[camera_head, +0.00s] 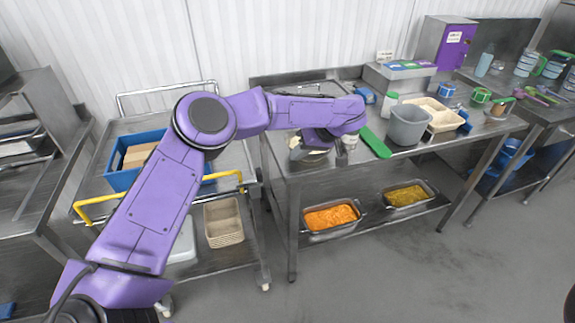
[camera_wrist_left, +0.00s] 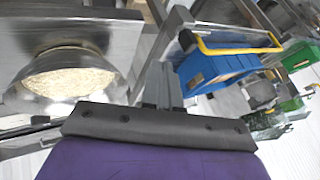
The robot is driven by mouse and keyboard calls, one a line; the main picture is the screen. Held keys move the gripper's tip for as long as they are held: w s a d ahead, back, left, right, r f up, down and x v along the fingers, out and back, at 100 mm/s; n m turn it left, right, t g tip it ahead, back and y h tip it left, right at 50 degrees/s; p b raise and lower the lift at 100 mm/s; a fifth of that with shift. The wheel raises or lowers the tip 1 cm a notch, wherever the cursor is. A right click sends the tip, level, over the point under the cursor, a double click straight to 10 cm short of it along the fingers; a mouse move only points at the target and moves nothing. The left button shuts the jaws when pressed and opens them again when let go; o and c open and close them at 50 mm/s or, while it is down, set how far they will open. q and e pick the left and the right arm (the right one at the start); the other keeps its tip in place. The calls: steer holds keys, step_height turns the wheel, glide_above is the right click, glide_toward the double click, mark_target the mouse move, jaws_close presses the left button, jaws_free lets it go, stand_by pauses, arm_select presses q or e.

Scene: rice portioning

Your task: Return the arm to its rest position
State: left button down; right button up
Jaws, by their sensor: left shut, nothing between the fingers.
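My left arm (camera_head: 160,200) is purple and reaches from the lower left across to the steel table. My left gripper (camera_head: 343,152) is over the table's left part, partly hidden by the wrist. In the left wrist view my left gripper (camera_wrist_left: 165,85) is shut and empty. A metal bowl of rice (camera_wrist_left: 72,82) is beside the fingers and apart from them in the picture. In the head view the rice bowl (camera_head: 310,155) is mostly hidden under my wrist. My right gripper is out of view.
A grey bin (camera_head: 407,126), a beige tray (camera_head: 440,118) and a green item (camera_head: 375,143) are right of my left gripper. A cart with a yellow handle (camera_head: 100,203) and blue crate (camera_head: 119,180) is below my arm. Food pans (camera_head: 331,232) sit on the lower shelf.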

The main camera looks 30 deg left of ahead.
arm_select(q)
steer(key=shift+w+d+r, duration=0.2)
steer(key=shift+d+r, duration=0.2)
steer(key=shift+r, duration=0.2)
step_height(320, 180, down, 8)
steer(key=w+d+n+t+y, duration=0.2)
steer(key=n+t+y, duration=0.15)
steer(key=t, duration=0.35)
steer(key=s+d+f+m+t+h+b, duration=0.1)
steer(key=s+d+f+m+t+h, duration=0.15)
steer(key=s+f, duration=0.55)
steer(key=s+d+f+m+t+h+b, duration=0.1)
steer(key=s+f+h, duration=0.2)
steer(key=s+f, duration=0.5)
steer(key=s+a+f+m+g, duration=0.1)
steer(key=s+a+f+g, duration=0.1)
steer(key=s, duration=0.6)
steer(key=s+a+f+m+g+h+b, duration=0.1)
steer(key=s+a+f+g, duration=0.1)
steer(key=s+f, duration=0.3)
steer(key=s+a+f+m+g+h+b, duration=0.1)
steer(key=s+a+f+m+g, duration=0.1)
steer(key=s, duration=1)
steer(key=shift+s+a+f, duration=0.4)
steer(key=shift+a+f, duration=0.35)
steer(key=shift+a, duration=0.1)
